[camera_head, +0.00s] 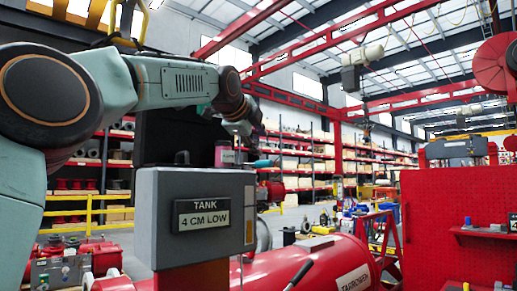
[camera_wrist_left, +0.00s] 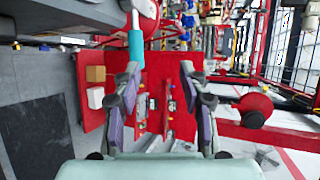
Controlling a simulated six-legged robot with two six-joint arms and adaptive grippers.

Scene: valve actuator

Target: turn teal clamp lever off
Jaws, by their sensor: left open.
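The teal clamp lever (camera_head: 263,163) sticks out to the right near the top of the grey box (camera_head: 168,219), which carries a "TANK 4 CM LOW" plate (camera_head: 203,217). My left arm reaches in over the box, with the left gripper (camera_head: 246,135) just above the lever. In the left wrist view my left gripper (camera_wrist_left: 160,80) is open, with nothing between its fingers. There the teal lever (camera_wrist_left: 135,46) shows beyond the left finger's tip, in line with it. I cannot tell whether they touch. My right gripper is not in view.
A red tank (camera_head: 310,263) lies behind and below the box. A red pegboard panel (camera_head: 457,222) stands at the right. A black-knobbed handle (camera_head: 300,274) rises at the bottom centre. Shelves line the back, and open air lies right of the lever.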

